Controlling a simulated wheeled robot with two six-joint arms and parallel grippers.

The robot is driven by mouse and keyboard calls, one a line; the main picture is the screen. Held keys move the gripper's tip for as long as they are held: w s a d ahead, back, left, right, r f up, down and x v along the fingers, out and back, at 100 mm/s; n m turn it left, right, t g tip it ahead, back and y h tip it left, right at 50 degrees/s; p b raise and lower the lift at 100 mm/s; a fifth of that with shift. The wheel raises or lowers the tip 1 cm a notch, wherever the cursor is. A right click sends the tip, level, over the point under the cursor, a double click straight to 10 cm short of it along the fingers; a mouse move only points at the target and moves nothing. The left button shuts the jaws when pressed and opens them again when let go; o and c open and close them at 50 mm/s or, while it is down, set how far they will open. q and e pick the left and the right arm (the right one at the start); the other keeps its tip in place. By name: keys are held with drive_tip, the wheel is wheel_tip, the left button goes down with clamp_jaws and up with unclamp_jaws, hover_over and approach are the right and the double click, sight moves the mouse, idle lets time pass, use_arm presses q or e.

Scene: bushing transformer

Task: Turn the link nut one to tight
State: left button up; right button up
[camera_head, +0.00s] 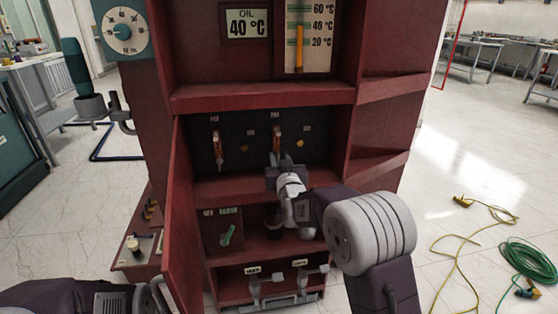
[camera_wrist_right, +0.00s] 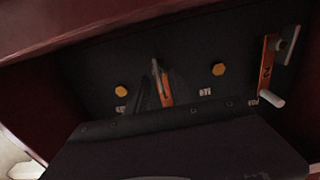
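The cabinet's upper recess holds a dark panel (camera_head: 252,160) with two orange links and two yellow hex nuts. The right link (camera_head: 277,138) is marked 1 in the right wrist view (camera_wrist_right: 166,92). The left link (camera_head: 217,148) carries a 2 in that view (camera_wrist_right: 267,68). One yellow nut (camera_head: 299,143) is right of link one and also shows in the wrist view (camera_wrist_right: 121,91); the other nut (camera_wrist_right: 218,69) lies between the links. My right gripper (camera_head: 284,163) is at link one, its dark fingers spread on either side; contact is unclear. My left gripper is out of view.
The red cabinet's open door (camera_head: 184,220) stands at the left. A red shelf (camera_head: 240,186) lies below the panel, with a green-handled switch (camera_head: 227,235) under it. A yellow cable (camera_head: 463,201) and a green cable (camera_head: 528,258) lie on the floor at right.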

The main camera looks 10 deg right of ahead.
clamp_jaws()
